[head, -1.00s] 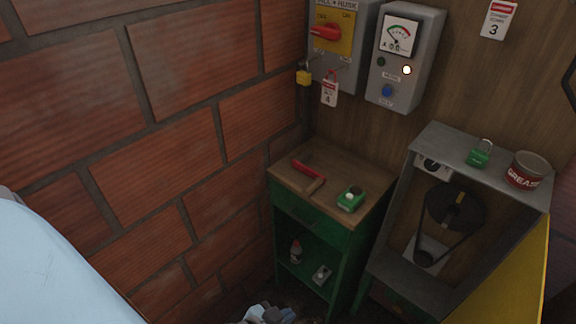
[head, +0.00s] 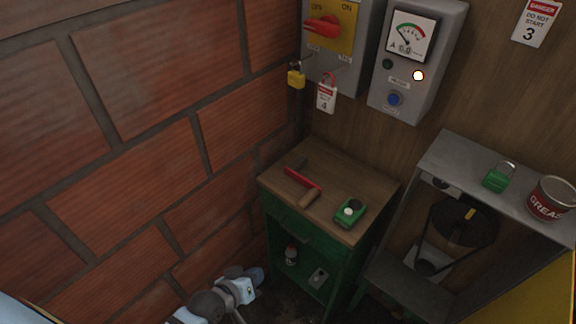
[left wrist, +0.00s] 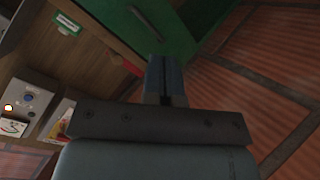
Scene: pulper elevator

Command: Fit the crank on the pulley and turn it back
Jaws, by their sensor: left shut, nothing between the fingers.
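The crank (head: 302,184), with a red bar and a wooden handle, lies on the wooden top of a green cabinet (head: 330,178). Part of its red bar shows in the left wrist view (left wrist: 131,68). The dark pulley (head: 465,224), with a pale yellow mark near its middle, sits inside an open grey housing (head: 440,160) at the right, with a belt running down. My left gripper (head: 254,275) is low in front of the brick wall, left of the cabinet and apart from the crank. Its fingers are shut and empty in the left wrist view (left wrist: 165,78). My right gripper is out of view.
A green box (head: 350,211) lies beside the crank. A green padlock (head: 498,176) and a grease tin (head: 551,198) stand on the housing. A red-handled switch box (head: 342,30) and a meter box (head: 412,60) hang above. The brick wall (head: 130,170) bounds the left.

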